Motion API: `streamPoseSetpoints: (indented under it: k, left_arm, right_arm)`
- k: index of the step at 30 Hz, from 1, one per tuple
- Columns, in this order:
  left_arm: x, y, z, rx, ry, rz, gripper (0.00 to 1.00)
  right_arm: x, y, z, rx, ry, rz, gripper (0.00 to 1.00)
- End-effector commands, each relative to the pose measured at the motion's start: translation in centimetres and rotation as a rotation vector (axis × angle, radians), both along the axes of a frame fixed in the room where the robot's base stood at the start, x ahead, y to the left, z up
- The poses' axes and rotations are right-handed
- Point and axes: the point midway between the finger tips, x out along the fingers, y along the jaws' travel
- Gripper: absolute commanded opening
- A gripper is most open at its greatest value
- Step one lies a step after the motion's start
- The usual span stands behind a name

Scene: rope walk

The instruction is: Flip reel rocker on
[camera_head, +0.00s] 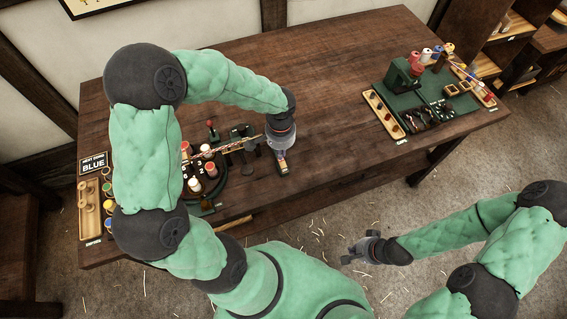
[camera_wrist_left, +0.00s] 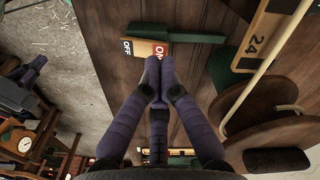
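In the head view the rocker (camera_head: 283,167) lies on the table just below my left gripper (camera_head: 281,150). In the left wrist view my left gripper (camera_wrist_left: 159,82) has its fingers together, with nothing visible between them. Its tips are at the near edge of the ON half; I cannot tell whether they touch. My right gripper (camera_head: 358,250) is empty, fingers apart, in front of the table.
A round dark tray with spools (camera_head: 205,178) stands left of the rocker. A green board with spools and tools (camera_head: 430,92) is at the table's right. A sign reading BLUE (camera_head: 93,165) is at the far left. The middle of the table (camera_head: 325,95) is clear.

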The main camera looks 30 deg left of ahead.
Motion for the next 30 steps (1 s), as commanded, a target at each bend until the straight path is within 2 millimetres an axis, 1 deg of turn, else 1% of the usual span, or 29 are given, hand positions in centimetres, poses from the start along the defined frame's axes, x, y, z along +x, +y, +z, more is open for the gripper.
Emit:
streamPoseSetpoints:
  k: [30]
  left_arm:
    - [0.0,0.0,-1.8,0.0,0.0,0.0,0.0]
  right_arm:
    - [0.0,0.0,-1.4,0.0,0.0,0.0,0.0]
